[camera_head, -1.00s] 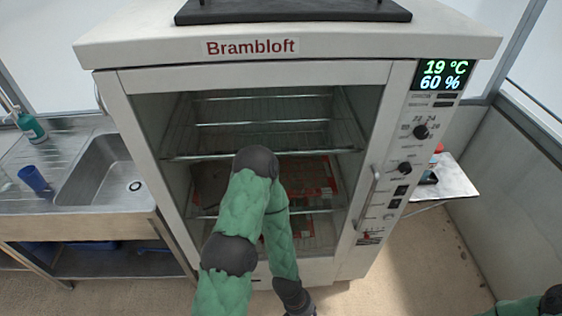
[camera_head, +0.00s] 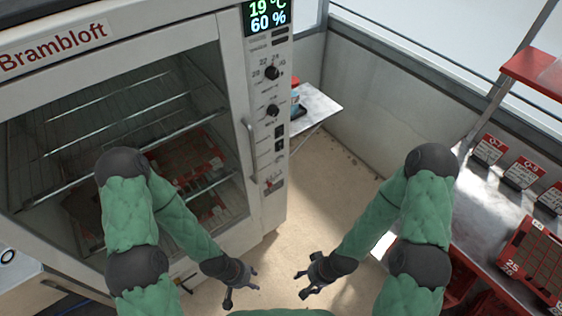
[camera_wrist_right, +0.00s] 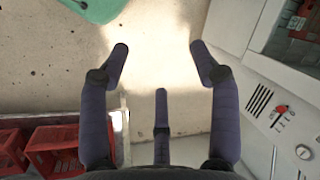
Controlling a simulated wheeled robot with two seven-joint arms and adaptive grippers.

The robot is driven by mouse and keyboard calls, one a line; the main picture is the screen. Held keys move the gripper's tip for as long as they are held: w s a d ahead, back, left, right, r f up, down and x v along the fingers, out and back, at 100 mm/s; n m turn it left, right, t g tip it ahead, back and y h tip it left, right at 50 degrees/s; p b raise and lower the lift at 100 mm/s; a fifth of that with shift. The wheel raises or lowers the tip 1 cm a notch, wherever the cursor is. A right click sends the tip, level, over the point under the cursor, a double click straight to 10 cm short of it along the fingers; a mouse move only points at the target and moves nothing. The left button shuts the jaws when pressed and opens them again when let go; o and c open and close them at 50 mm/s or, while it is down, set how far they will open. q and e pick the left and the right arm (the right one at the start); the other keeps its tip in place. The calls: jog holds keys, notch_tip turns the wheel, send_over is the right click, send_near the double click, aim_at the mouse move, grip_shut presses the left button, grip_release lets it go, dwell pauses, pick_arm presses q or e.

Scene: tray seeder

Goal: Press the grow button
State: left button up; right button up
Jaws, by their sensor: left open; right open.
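The white Brambloft cabinet (camera_head: 225,95) stands at the left of the head view with its glass door closed. Its control panel (camera_head: 264,75) has a lit display, two dark knobs and small dark buttons (camera_head: 279,140); the labels are too small to tell which is the grow button. The panel's lower part, with a red switch (camera_wrist_right: 281,110) and a round light knob (camera_wrist_right: 304,152), shows in the right wrist view. My left gripper (camera_head: 243,286) is open and empty, low in front of the cabinet. My right gripper (camera_head: 304,281) is open and empty, right of it, apart from the panel.
A vertical door handle (camera_head: 250,150) stands out left of the panel. A small metal side table (camera_head: 318,108) is behind the cabinet's right side. A bench (camera_head: 480,215) with red-labelled cards and a red seed tray (camera_head: 538,258) is at the right. Floor between is clear.

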grip_shut()
dwell(1.4)
